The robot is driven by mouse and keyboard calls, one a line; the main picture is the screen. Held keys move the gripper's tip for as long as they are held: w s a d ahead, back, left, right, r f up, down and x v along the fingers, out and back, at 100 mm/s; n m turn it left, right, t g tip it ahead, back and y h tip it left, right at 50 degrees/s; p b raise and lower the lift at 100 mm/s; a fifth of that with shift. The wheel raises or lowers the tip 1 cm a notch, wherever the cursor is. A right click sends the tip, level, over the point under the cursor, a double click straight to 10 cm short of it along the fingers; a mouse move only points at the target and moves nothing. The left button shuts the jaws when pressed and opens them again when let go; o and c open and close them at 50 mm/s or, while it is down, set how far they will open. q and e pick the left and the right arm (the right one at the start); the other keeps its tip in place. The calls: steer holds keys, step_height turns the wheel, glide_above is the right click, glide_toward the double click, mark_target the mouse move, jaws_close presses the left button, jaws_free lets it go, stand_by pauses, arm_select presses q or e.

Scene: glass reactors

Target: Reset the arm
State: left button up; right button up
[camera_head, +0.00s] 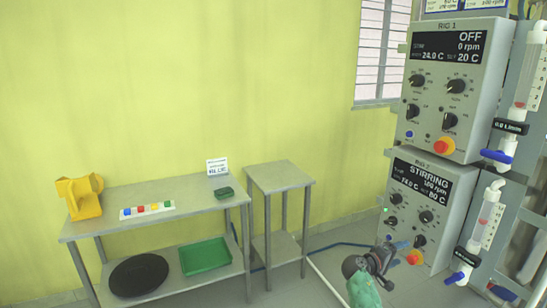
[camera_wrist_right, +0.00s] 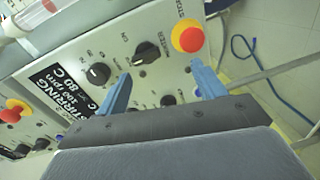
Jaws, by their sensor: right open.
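My right gripper (camera_head: 386,252) is in front of the lower control box (camera_head: 438,185), near its bottom knobs. In the right wrist view its two blue fingers (camera_wrist_right: 161,82) are spread apart, with nothing held between them. Behind them are the box's black knobs (camera_wrist_right: 146,52) and the red stop button on a yellow ring (camera_wrist_right: 186,37). The lower box's display (camera_head: 421,181) reads STIRRING, 100 rpm and 80 C. I cannot tell whether the fingers touch the panel. My left gripper is in neither view.
The upper box, RIG 1 (camera_head: 452,85), reads OFF. Glass tubes with blue valves (camera_head: 497,156) stand right of the boxes. At left, a metal table (camera_head: 100,228) holds a yellow object (camera_head: 82,198) and a small rack (camera_head: 147,210). A small bare table (camera_head: 280,175) stands beside it. A blue cable (camera_wrist_right: 262,75) lies on the floor.

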steer(key=s+a+f+m+t+y, duration=0.2)
steer(key=a+m+y, duration=0.1)
steer(key=a+y, duration=0.6)
steer(key=s+a+f+n+g+y, duration=0.1)
steer(key=s+a+f+y, duration=0.4)
steer(key=s+a+f, duration=0.5)
steer(key=s+a+f+g+y, duration=0.1)
steer(key=s+f, duration=0.5)
steer(key=s, duration=0.7)
steer(key=s+a+f+g+y, duration=0.1)
steer(key=s+a+f+g, duration=0.2)
steer(key=s, duration=1)
steer(key=s+a+f+n+g, duration=0.1)
steer(key=s+a+f+g, duration=0.1)
steer(key=s+a+f, duration=0.4)
steer(key=s+f, duration=0.3)
steer(key=s, duration=0.3)
steer(key=shift+s+a+f+y, duration=0.3)
steer(key=shift+s+y, duration=0.1)
